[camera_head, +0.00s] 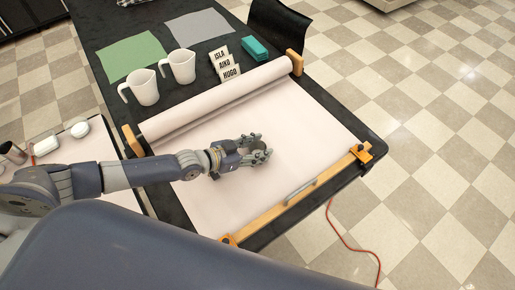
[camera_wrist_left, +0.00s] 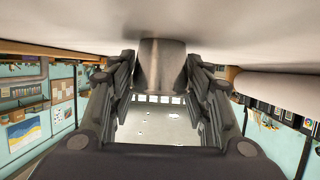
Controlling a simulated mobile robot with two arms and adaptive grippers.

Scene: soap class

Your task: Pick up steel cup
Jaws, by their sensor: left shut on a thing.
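My left gripper (camera_head: 262,150) is over the pale paper, its arm coming in from the left. It is shut on the steel cup (camera_head: 254,143), which is mostly hidden by the fingers in the head view. In the left wrist view the steel cup (camera_wrist_left: 161,66) is a plain grey metal cylinder between the two fingers of my left gripper (camera_wrist_left: 160,85). Its end is close to the pale surface; I cannot tell whether it touches. My right gripper is not in view.
A paper roll (camera_head: 217,100) lies across the dark table (camera_head: 115,113). Two white pitchers (camera_head: 144,88), name cards (camera_head: 225,66), a teal box (camera_head: 255,48), and green (camera_head: 132,56) and grey (camera_head: 198,26) sheets are behind it. A wooden bar (camera_head: 295,200) crosses the paper's front. Paper around the gripper is clear.

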